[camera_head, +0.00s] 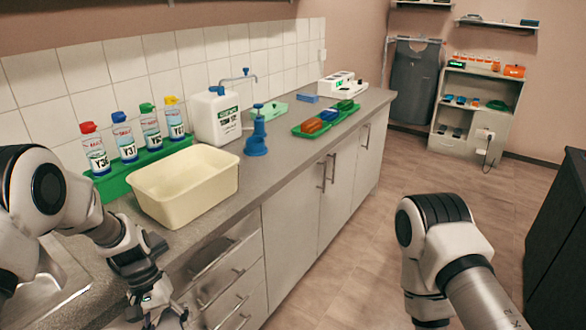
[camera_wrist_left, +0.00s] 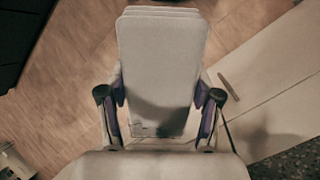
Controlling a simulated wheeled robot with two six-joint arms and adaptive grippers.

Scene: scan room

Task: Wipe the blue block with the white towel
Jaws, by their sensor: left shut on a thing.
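My left gripper (camera_head: 150,298) is low at the left, in front of the drawers. In the left wrist view its two dark fingers (camera_wrist_left: 160,105) are shut on a pale, layered, flat thing with rounded corners, which looks like the folded white towel (camera_wrist_left: 162,55). It sticks out beyond the fingertips, over the floor. A small flat blue block (camera_head: 307,98) lies on the counter near the wall, well away from the left gripper. My right arm shows at the lower right, but its gripper is out of view.
Drawers (camera_head: 232,285) are below. The floor (camera_head: 360,245) at right is clear.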

